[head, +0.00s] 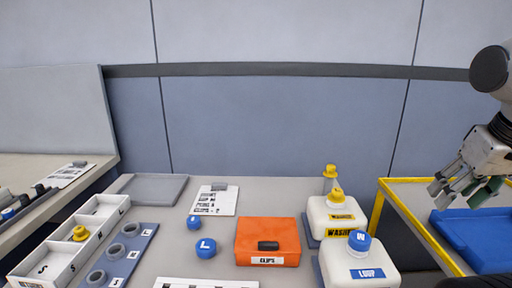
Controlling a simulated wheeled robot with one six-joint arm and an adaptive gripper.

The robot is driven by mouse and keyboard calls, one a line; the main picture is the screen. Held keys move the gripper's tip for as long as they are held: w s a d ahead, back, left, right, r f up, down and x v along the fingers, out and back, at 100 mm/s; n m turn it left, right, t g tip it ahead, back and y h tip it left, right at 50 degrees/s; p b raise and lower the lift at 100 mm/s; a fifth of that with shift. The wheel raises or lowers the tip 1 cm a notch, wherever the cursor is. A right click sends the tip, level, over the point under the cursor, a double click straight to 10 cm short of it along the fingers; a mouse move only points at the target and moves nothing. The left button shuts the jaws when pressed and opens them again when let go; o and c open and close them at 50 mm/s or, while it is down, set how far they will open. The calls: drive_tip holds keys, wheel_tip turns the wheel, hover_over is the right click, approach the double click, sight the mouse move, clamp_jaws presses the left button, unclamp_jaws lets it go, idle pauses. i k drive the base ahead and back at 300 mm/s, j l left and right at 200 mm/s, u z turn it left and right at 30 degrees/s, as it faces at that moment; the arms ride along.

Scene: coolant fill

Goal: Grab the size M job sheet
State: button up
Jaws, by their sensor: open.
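A white printed sheet (215,201) with a grey clip at its top lies flat on the middle of the bench. A second printed sheet (200,284) is cut off by the bottom edge. A third sheet (66,175) with a dark clip lies on the left bench. Their print is too small to tell which one is size M. My gripper (456,194) is open at the far right, above the yellow-framed cart (408,217), well away from all three sheets. Nothing shows between its fingers.
An orange clips box (267,242), a blue L cap (206,248) and another blue cap (194,222) stand near the middle sheet. Washer (332,218) and loop (352,265) jugs stand right. A grey tray (152,190) and white compartment box (60,245) are left. A blue tray (470,235) is under my gripper.

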sight(219, 199)
drive_tip(key=k+j+u, duration=0.1)
drive_tip(key=u, duration=0.3)
drive_tip(key=j+u, duration=0.15)
drive_tip(key=u, duration=0.2)
drive_tip(key=k+j+u, duration=0.1)
drive_tip(key=u, duration=0.3)
drive_tip(key=j, duration=0.1)
